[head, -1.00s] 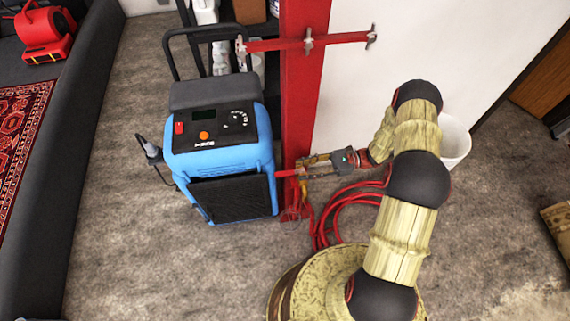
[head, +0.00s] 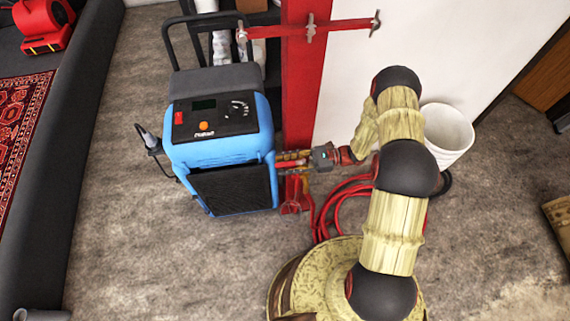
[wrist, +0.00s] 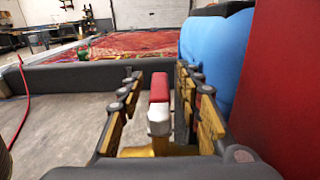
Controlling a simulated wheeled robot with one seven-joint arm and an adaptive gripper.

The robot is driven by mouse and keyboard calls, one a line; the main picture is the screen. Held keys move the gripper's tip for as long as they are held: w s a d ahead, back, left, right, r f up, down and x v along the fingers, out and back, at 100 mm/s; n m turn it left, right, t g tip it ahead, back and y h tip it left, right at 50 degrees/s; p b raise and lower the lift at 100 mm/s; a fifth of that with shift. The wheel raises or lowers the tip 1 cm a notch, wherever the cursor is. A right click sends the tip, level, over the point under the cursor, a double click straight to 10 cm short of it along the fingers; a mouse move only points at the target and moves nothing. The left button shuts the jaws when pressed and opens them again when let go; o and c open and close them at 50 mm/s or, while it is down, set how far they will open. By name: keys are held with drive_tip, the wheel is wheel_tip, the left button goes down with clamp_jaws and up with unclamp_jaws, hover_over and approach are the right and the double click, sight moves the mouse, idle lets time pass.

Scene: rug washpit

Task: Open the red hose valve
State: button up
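The red hose valve's handle (wrist: 159,88) shows in the wrist view, with a pale metal neck and a brass body (wrist: 157,147) below it. It lies between the two fingers of my gripper (wrist: 158,82), with a visible gap on both sides. My gripper is open around the handle and I see no contact. In the head view my gripper (head: 291,161) reaches left across the front of the red post (head: 303,90), low down. There the fingers mostly hide the valve. Red hose (head: 343,200) lies coiled on the floor near the post's foot.
A blue machine (head: 222,143) with a black front stands just left of the post, close to my fingertips. A white bucket (head: 447,135) stands right of my arm by the wall. A dark pit edge (head: 75,150) runs along the left.

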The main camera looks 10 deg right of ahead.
drive_tip(key=shift+c, duration=0.5)
drive_tip(key=c, duration=0.8)
clamp_jaws()
